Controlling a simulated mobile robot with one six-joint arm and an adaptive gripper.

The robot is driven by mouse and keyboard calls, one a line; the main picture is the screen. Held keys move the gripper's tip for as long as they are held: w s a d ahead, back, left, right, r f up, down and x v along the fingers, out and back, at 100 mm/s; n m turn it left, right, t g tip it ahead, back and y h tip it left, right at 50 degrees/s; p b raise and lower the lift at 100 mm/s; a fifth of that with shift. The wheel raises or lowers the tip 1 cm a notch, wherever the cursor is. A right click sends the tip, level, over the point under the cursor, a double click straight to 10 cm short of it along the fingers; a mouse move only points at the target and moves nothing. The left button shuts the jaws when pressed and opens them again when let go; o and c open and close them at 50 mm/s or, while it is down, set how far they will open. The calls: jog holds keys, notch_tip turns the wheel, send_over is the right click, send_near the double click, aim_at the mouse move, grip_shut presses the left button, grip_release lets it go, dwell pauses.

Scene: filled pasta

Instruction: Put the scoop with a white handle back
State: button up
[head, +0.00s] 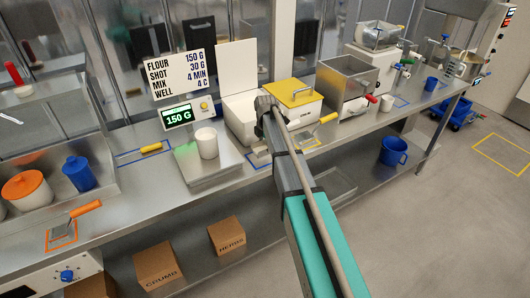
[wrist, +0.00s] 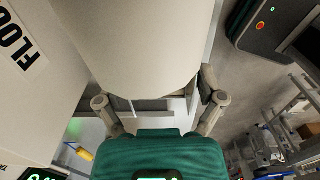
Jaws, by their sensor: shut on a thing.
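My gripper (head: 266,108) is over the counter, in front of the open white bin (head: 242,112). In the wrist view my gripper's two fingers (wrist: 158,100) are closed about a large pale rounded body (wrist: 135,45), which I take to be the scoop's white handle. It fills the top of that view. In the head view a pale piece (head: 293,124) shows just right of my arm, and a metal scoop end (head: 260,157) shows left of it, near a blue outline on the counter. My arm hides the part between, so I cannot tell whether the scoop touches the counter.
A scoop with a yellow handle (head: 328,118) lies in a yellow outline at right. A white cup (head: 206,143) stands on the scale (head: 214,166) at left. The yellow-lidded bin (head: 293,96) is close behind. Another yellow handle (head: 151,148) lies in a blue outline.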

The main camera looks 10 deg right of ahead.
aim_at(265, 148)
jog(key=shift+w+f, duration=0.1)
jog(key=shift+w+f+b, duration=0.35)
jog(key=shift+f+b, duration=0.15)
jog(key=shift+b, duration=0.15)
jog(key=shift+f+b, duration=1.35)
jog(key=shift+f, duration=0.05)
jog(key=shift+f, duration=0.15)
jog(key=o, duration=0.8)
jog(key=shift+o, duration=0.2)
notch_tip(265, 148, up, 12)
jog(key=p, duration=1.2)
jog(key=shift+r, duration=0.2)
